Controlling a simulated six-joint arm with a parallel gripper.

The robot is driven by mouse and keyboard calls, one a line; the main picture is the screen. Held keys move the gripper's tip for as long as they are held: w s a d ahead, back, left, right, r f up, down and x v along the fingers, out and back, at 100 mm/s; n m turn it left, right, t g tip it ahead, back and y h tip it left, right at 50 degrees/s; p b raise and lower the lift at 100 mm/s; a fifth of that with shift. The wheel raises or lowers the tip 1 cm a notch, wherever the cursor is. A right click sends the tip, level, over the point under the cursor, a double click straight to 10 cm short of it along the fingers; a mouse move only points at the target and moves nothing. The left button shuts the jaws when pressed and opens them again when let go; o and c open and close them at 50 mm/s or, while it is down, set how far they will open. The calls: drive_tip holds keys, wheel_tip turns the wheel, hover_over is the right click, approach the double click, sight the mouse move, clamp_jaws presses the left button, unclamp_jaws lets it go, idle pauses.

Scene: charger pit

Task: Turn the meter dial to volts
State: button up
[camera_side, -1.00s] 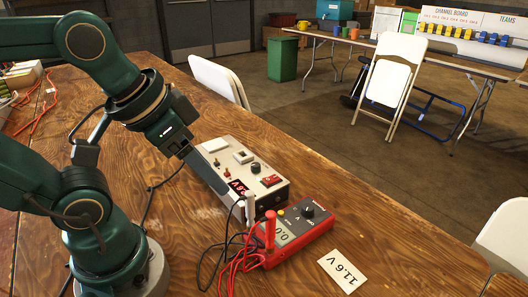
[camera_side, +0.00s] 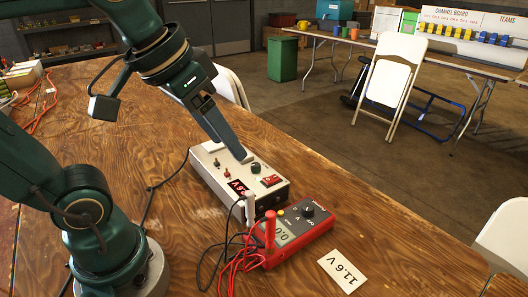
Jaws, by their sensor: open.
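The red meter (camera_side: 293,232) lies on the wooden table. Its black dial (camera_side: 308,211) is near its upper right end, and its small screen (camera_side: 285,233) seems to read 0.0. Which mark the dial points at is too small to tell. My gripper (camera_side: 240,154) is open and empty. It hangs pointing down over the back of the grey power box, up and left of the meter and apart from the dial. The gap between its fingers is hard to see from this side.
The grey power box (camera_side: 222,183) stands behind the meter, with switches, a knob and a red display. Black and red leads (camera_side: 232,262) loop at the meter's left. The table right of the meter is clear.

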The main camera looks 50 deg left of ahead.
drive_tip(key=w+r+n+g, duration=0.1)
drive_tip(key=w, duration=0.5)
drive_tip(key=n+g, duration=0.1)
drive_tip(key=g, duration=0.3)
hover_over(308, 207)
wheel_tip(308, 207, down, 14)
drive_tip(key=shift+w+r, duration=0.1)
drive_tip(key=shift+f, duration=2.5)
clamp_jaws()
